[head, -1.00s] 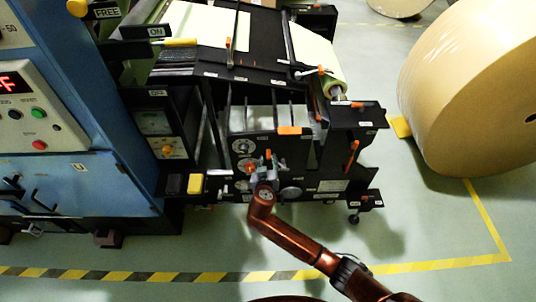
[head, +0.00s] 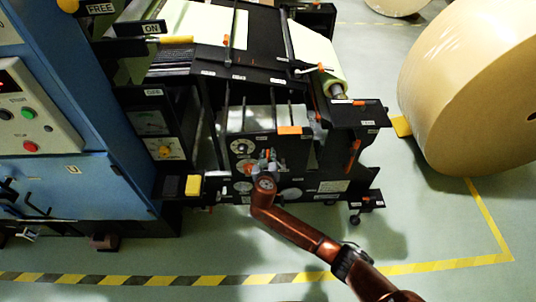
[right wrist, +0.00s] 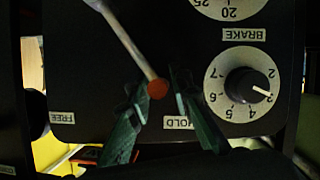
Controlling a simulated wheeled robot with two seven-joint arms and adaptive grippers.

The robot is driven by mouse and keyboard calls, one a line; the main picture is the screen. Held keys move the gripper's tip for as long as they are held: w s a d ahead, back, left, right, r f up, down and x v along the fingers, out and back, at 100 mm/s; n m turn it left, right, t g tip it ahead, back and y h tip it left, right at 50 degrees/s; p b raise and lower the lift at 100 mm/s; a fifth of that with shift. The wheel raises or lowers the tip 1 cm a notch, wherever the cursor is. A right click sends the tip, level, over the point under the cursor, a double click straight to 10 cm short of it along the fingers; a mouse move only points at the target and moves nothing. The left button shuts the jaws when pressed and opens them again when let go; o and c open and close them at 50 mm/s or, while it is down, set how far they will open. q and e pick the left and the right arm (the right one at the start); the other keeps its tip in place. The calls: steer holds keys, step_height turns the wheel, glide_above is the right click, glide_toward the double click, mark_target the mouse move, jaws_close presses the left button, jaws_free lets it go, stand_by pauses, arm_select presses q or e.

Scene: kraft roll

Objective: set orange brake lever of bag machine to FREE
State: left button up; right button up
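The brake lever is a thin pale rod with an orange knob (right wrist: 157,88) on a black panel in the right wrist view, where the labels appear inverted. Its knob end lies nearer the HOLD label (right wrist: 178,124) than the FREE label (right wrist: 62,118). My right gripper (right wrist: 160,84) is open, with one dark green finger on each side of the knob. The knob looks close to the left finger; contact is unclear. In the head view my right gripper (head: 266,160) is at the front panel of the bag machine (head: 290,140), partly hiding the lever. My left gripper is not in view.
A numbered dial (right wrist: 247,82) under the BRAKE label is beside the right finger. A blue cabinet (head: 85,150) stands left and a large kraft roll (head: 470,90) right. Striped floor tape (head: 200,279) crosses the clear floor in front.

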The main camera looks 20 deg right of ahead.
jaws_close()
stand_by(0.3)
